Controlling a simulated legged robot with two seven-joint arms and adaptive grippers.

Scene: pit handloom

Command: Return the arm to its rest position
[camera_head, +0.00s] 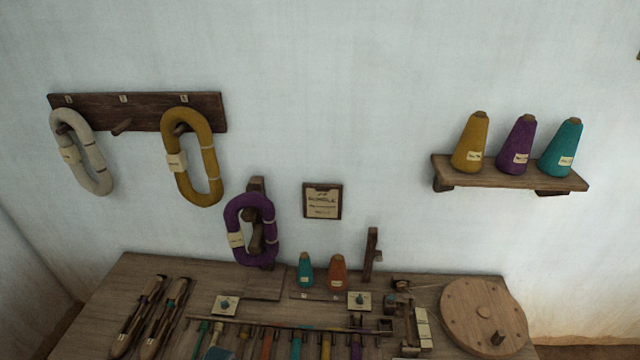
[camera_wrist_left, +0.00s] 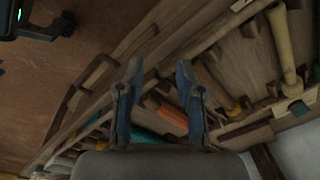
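My right gripper is not identifiable in either view.
The wooden bench (camera_head: 135,278) carries a purple skein (camera_head: 238,213) on a stand, two small cones, shuttles (camera_head: 172,308), several tools and a round wooden disc (camera_head: 470,322). A wall rack (camera_head: 100,108) holds two skeins. A shelf (camera_head: 510,180) holds three cones.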

